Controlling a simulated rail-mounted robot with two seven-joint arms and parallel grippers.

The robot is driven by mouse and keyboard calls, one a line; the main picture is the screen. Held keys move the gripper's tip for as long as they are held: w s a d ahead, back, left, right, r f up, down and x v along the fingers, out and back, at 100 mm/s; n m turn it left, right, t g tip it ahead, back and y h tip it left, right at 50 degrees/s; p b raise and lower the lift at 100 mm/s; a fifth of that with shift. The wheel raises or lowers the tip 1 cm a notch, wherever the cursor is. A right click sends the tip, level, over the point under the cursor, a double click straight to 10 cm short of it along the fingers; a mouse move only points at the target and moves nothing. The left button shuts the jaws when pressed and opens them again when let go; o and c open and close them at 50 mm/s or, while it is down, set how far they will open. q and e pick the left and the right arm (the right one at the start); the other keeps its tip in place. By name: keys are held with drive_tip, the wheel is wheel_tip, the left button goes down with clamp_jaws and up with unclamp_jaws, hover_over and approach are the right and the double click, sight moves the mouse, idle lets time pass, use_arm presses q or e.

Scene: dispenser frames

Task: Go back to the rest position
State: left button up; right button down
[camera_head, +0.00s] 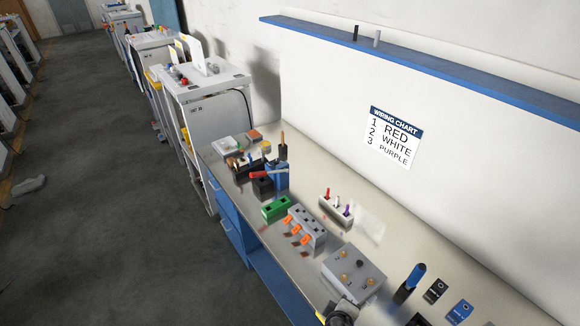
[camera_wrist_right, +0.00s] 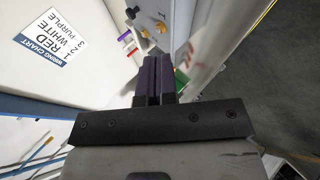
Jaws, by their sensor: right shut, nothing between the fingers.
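My right gripper (camera_wrist_right: 159,75) shows in the right wrist view. Its two dark fingers are together with nothing between them. Beyond the fingertips are a grey box with brass-coloured knobs (camera_wrist_right: 150,14) and a white block with coloured plugs (camera_wrist_right: 125,38). I cannot tell the exact gap between the fingers and these things. My left gripper is not in view.
The workbench (camera_head: 385,255) holds the plug block (camera_head: 336,208), a grey box with knobs (camera_head: 353,270), a green block (camera_head: 276,208) and a grey block with orange parts (camera_head: 305,225). A wiring chart (camera_head: 394,138) hangs on the wall below a blue shelf (camera_head: 420,68). Open floor lies left.

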drive_tip(key=s+r+m+y, duration=0.5)
drive_tip(key=s+r, duration=0.2)
drive_tip(key=r, duration=0.5)
drive_tip(key=s+d+f+m+g, duration=0.1)
drive_tip(key=s+d+f+g, duration=0.2)
drive_tip(key=s, duration=0.8)
drive_tip(key=s+d+f+m+g, duration=0.2)
drive_tip(key=s+f, duration=0.4)
drive_tip(key=s, duration=0.5)
wheel_tip(320, 180, up, 13)
drive_tip(key=p, duration=1.3)
drive_tip(key=shift+w+a, duration=0.2)
drive_tip(key=shift+a, duration=0.05)
